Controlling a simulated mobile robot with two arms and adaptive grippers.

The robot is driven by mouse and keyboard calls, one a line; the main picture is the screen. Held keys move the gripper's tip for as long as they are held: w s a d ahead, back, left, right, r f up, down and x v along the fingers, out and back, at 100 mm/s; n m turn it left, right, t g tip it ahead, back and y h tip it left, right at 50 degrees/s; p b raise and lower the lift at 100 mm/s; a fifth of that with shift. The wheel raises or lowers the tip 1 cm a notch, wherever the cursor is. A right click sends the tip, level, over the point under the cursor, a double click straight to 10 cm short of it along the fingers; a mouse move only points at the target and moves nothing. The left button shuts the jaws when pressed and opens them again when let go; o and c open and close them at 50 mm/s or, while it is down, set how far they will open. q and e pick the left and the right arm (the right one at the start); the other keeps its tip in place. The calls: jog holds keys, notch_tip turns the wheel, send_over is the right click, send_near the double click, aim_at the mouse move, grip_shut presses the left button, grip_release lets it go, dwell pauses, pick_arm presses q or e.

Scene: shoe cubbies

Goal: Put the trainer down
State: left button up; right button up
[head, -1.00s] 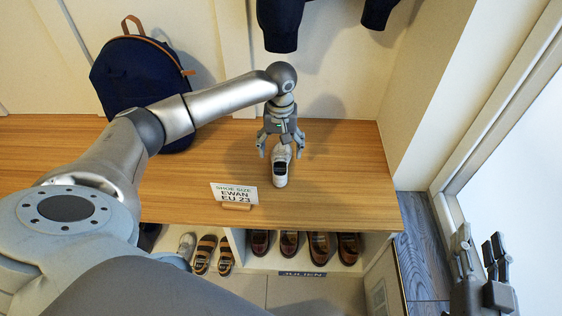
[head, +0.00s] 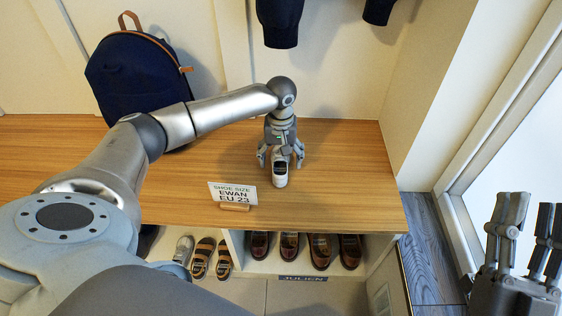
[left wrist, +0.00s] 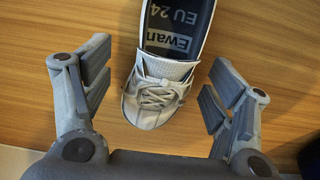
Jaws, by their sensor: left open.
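A pale grey trainer (head: 280,180) with a dark insole rests on the wooden bench top (head: 340,200), its heel toward me. In the left wrist view the trainer (left wrist: 158,92) lies toe down in the picture, and its insole reads "Ewan EU 24". My left gripper (head: 280,160) is open over the toe end. Its fingers stand on either side of the trainer with visible gaps in the left wrist view (left wrist: 157,80). In the head view the gripper hides the toe. My right gripper (head: 530,212) is at the lower right, its fingers apart and empty.
A card (head: 233,192) reading "SHOE SIZE EWAN EU 23" stands left of the trainer. A navy backpack (head: 140,80) stands behind. Below are cubbies with a grey shoe (head: 183,250), sandals (head: 203,258) and brown shoes (head: 320,250). The bench right of the trainer is clear.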

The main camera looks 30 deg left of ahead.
pick_arm(q)
jog(key=c, duration=1.2)
